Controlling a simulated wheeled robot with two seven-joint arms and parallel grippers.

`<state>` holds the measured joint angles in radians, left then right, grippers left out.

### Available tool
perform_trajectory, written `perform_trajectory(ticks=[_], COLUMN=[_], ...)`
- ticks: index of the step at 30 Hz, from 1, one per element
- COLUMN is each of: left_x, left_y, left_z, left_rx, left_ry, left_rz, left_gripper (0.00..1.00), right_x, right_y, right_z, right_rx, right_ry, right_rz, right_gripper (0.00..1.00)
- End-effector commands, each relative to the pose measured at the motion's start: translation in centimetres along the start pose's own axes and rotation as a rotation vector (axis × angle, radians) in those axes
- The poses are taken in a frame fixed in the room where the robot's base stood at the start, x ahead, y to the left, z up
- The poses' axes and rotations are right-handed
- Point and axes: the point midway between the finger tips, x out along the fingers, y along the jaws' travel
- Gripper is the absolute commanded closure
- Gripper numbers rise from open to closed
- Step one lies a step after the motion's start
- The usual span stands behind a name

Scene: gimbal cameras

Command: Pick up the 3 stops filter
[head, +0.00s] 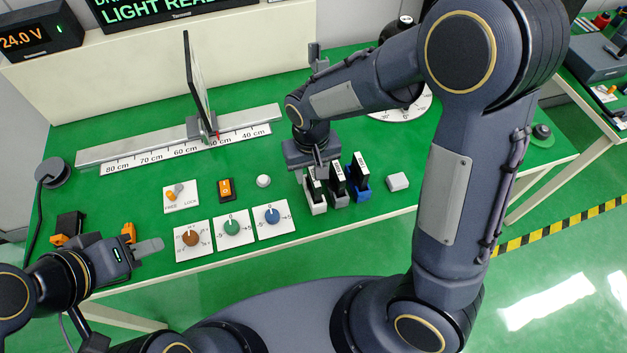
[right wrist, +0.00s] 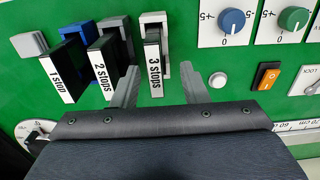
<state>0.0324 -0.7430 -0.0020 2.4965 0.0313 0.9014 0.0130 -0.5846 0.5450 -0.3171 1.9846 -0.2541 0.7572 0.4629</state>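The 3 stops filter (right wrist: 153,68) is a black plate with a white label, upright in a white holder (right wrist: 160,20). In the head view the 3 stops filter (head: 314,188) is the leftmost of the row, partly covered by my right gripper (head: 316,166). In the right wrist view my right gripper (right wrist: 171,84) is open. One finger is on each side of the 3 stops filter, with gaps showing, and nothing is held. My left gripper (head: 120,244) is open and empty at the bench's left front.
The 2 stops filter (right wrist: 104,70) in a grey holder and the 1 stop filter (right wrist: 64,73) in a blue one stand close beside it. Dial plates (head: 231,229), a rocker switch (head: 226,189) and a scaled rail (head: 180,142) lie left. A white button block (head: 397,181) is right.

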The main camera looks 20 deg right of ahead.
Motion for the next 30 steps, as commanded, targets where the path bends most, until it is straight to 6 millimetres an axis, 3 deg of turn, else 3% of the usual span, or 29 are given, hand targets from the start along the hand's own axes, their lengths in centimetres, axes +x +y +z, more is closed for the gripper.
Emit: perform_trajectory(ticks=[12,22,30], left_x=[-0.6,-0.6,-0.6], left_y=[0.3,0.3,0.3], left_z=[-0.3,-0.3,-0.3], left_rx=[0.0,0.0,0.0], left_ry=[0.0,0.0,0.0], left_rz=[0.0,0.0,0.0], left_gripper=[0.64,0.64,0.64], right_x=[5.6,6.4,6.4], right_y=[0.6,0.6,0.6], right_z=[-0.1,-0.1,-0.1], right_rx=[0.001,0.001,0.001], right_ry=[-0.005,0.0,0.0], right_rz=[0.0,-0.002,-0.002], right_gripper=[0.6,0.6,0.94])
